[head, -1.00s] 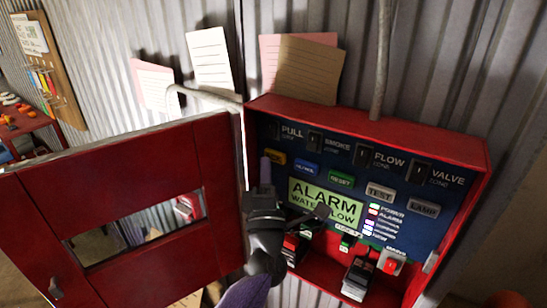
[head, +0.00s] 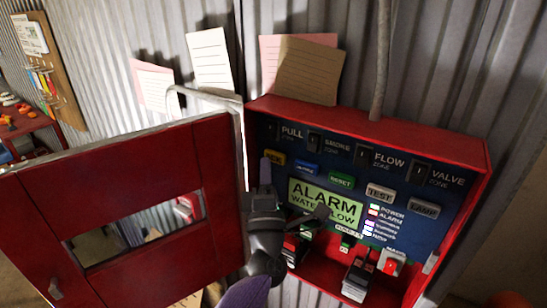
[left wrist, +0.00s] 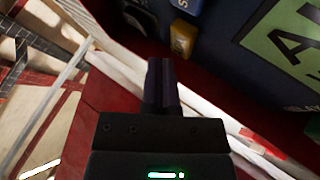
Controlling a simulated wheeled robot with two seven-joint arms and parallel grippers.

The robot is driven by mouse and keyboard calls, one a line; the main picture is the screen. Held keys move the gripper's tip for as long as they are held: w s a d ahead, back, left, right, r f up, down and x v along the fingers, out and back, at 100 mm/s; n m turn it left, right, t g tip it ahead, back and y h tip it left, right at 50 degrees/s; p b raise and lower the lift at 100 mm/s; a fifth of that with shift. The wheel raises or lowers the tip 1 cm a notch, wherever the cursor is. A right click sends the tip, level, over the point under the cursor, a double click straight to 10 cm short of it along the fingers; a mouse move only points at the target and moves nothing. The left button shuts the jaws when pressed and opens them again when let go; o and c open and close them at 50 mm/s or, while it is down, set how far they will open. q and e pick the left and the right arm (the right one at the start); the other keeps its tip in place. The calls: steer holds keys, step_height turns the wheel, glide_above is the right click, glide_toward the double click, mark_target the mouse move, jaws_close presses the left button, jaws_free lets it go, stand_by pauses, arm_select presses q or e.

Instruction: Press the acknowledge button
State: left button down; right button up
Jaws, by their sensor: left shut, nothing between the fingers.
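The yellow acknowledge button (head: 275,158) sits at the left of the blue panel face, beside a blue button. It also shows in the left wrist view (left wrist: 183,39), just ahead and right of the fingertips. My left gripper (head: 265,164) is shut and empty, with its fingers pointing up at the left edge of the alarm box. In the left wrist view its fingertips (left wrist: 162,64) are close to the yellow button, with a small gap showing in the picture. Whether they touch it I cannot tell. My right gripper is out of view.
The red box door (head: 120,195) stands open at the left. The green alarm screen (head: 326,203), a green reset button (head: 341,180) and grey test (head: 380,193) and lamp (head: 424,209) buttons are to the right. Papers (head: 209,60) hang on the corrugated wall above.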

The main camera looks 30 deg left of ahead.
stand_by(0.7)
arm_select(q)
steer(key=shift+w, duration=0.4)
steer(key=shift+w+d+b, duration=0.1)
steer(key=shift+w+b, duration=0.4)
stand_by(0.5)
stand_by(0.3)
steer(key=shift+s+p, duration=0.55)
steer(key=shift+s, duration=0.35)
steer(key=shift+s, duration=0.1)
